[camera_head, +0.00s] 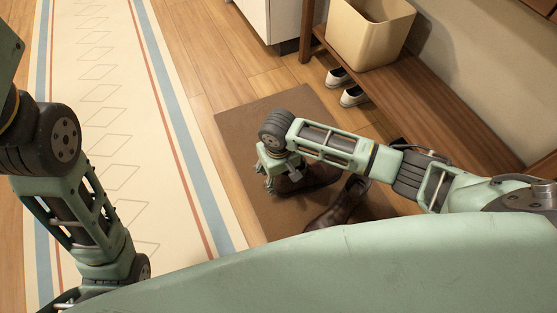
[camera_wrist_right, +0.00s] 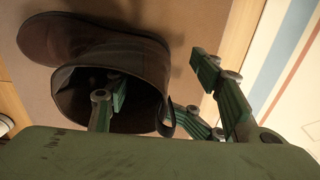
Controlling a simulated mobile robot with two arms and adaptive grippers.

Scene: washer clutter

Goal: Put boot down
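A dark brown boot (camera_head: 312,179) is at the brown mat, under my right gripper (camera_head: 277,174). In the right wrist view the boot (camera_wrist_right: 95,45) has its opening facing the camera and its toe to the left. One finger of the right gripper (camera_wrist_right: 162,76) is inside the boot's shaft, and the others are outside to the right, spread apart from it. Whether the sole rests fully on the mat is unclear. A second brown boot (camera_head: 340,208) is nearer to me, partly hidden by my body. My left gripper is out of view.
The brown mat (camera_head: 236,125) lies on the wood floor. A wooden bench (camera_head: 440,105) with a beige bin (camera_head: 368,35) on it stands along the wall, with white-and-black shoes (camera_head: 352,96) below. A patterned runner (camera_head: 110,110) lies left of the mat. The mat's far part is clear.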

